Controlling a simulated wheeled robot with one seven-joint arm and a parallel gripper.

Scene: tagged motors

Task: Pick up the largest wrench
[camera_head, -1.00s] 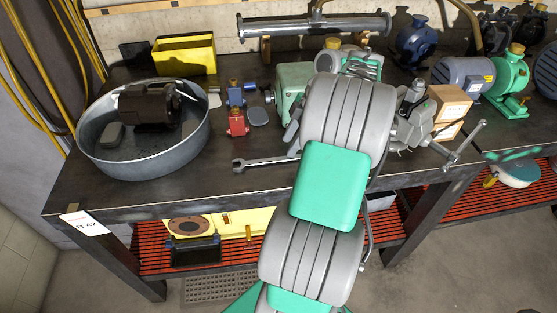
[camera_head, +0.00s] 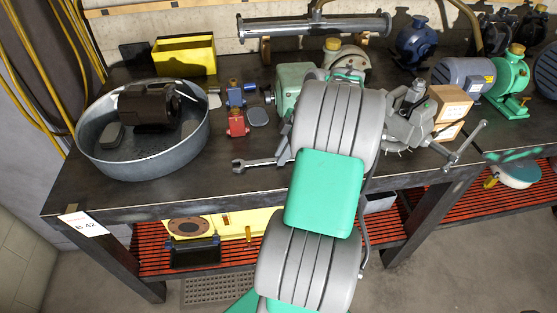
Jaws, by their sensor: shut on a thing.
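A grey open-ended wrench (camera_head: 262,162) lies near the front of the dark workbench, left of my arm. Its open jaw points left and its right end is hidden behind my arm. A narrow grey part of my gripper (camera_head: 284,147) shows at the arm's left edge, over the wrench's shaft. My gripper is shut on the wrench, though my arm hides most of the grip. The wrench appears at or very near bench height. No other wrench is clearly visible.
A round metal tub (camera_head: 150,165) with a dark motor stands left. Red (camera_head: 237,123) and blue (camera_head: 235,95) small parts and a green motor (camera_head: 295,80) lie behind the wrench. A vise (camera_head: 412,118) and cardboard boxes (camera_head: 452,103) stand right.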

